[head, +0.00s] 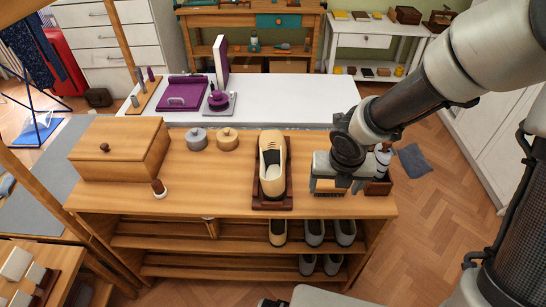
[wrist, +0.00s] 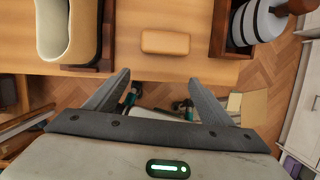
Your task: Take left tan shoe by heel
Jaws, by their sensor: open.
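One cream-tan shoe (head: 272,175) stands upright in a dark wooden tray (head: 272,201) on the bench top. Part of that shoe (wrist: 65,30) shows at the upper left of the wrist view. My gripper (head: 330,178) is over the right part of the bench, right of the tray. In the wrist view my gripper (wrist: 160,78) is open with nothing between its fingers.
A small tan block (wrist: 165,42) lies on the bench beyond my fingers. A dark wooden box (head: 378,187) with a white-and-grey item stands close right. Grey shoes (head: 314,232) fill the shelf beside the tan one. Two round pots (head: 227,139) and a wooden chest (head: 120,150) stand left.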

